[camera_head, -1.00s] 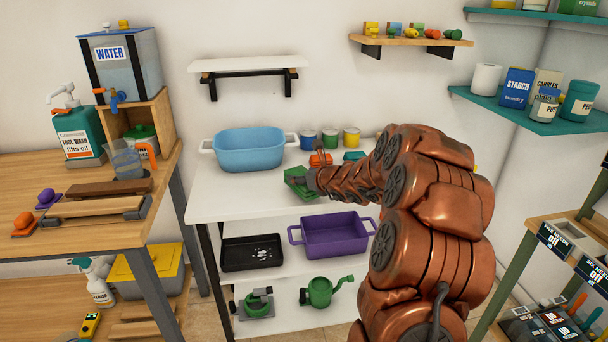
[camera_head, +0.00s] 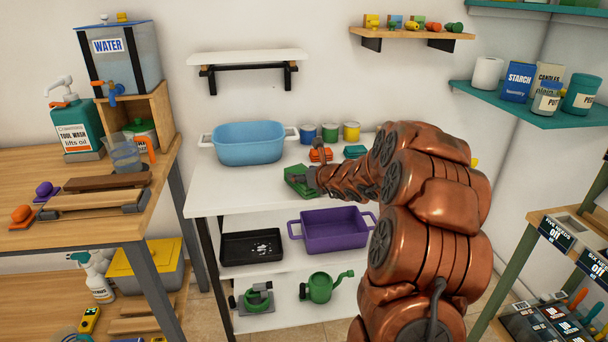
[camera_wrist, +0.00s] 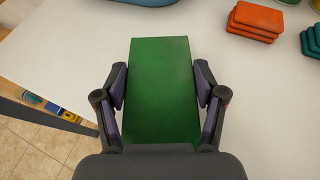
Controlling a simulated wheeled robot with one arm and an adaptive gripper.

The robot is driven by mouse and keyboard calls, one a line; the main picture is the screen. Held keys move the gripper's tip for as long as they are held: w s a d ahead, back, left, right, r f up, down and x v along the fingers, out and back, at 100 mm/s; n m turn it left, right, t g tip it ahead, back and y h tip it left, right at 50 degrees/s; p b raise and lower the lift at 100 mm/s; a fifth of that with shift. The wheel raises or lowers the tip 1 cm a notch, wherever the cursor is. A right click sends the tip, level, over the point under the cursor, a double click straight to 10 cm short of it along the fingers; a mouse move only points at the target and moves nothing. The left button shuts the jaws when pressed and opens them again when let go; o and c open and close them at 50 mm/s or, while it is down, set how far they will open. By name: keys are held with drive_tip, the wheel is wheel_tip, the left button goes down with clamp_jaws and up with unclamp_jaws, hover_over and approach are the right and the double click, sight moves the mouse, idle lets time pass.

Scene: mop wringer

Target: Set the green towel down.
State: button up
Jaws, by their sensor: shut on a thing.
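The green towel (camera_wrist: 161,88) is a flat green block in the wrist view, between the two fingers of my gripper (camera_wrist: 161,90). My gripper is shut on its two long sides. In the head view the green towel (camera_head: 297,180) shows at the end of my arm, at or just above the white table top (camera_head: 240,201), near its front edge. I cannot tell whether its underside touches the table. My gripper (camera_head: 312,178) is partly hidden there by my wrist.
A blue basin (camera_head: 248,145) stands behind and left of the towel. Folded orange cloths (camera_wrist: 254,21) and teal cloths (camera_head: 355,152) lie to the right and behind. Several small pots (camera_head: 330,133) stand along the wall. The table is clear left of the towel.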

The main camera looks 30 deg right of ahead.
drive_tip(key=shift+f+b, duration=0.45)
drive_tip(key=o, duration=1.4)
drive_tip(key=shift+c, duration=0.2)
drive_tip(key=v, duration=1.2)
drive_tip(key=shift+a, duration=0.1)
